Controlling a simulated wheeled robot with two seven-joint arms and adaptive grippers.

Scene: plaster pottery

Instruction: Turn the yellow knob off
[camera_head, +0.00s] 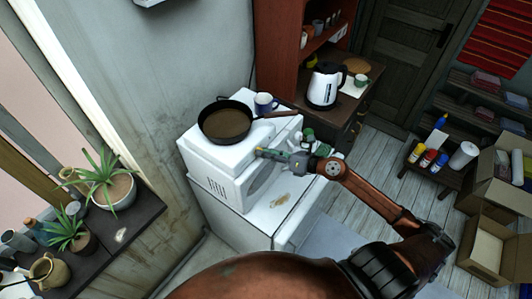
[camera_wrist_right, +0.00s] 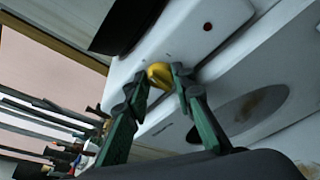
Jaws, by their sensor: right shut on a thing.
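The yellow knob (camera_wrist_right: 160,74) shows in the right wrist view, on the front face of a white hot plate (camera_wrist_right: 205,28). My right gripper (camera_wrist_right: 161,82) has its two green-grey fingers on either side of the knob and is shut on it. In the head view the right gripper (camera_head: 260,153) reaches in from the right to the front of the hot plate (camera_head: 204,152), and the fingers hide the knob there. The knob's exact angle is hard to read. My left gripper is not in view.
A dark frying pan (camera_head: 226,122) sits on the hot plate, its handle pointing right. A blue-and-white mug (camera_head: 265,103) stands behind it. A white microwave (camera_head: 219,181) is beneath. Potted plants (camera_head: 107,186) are at left.

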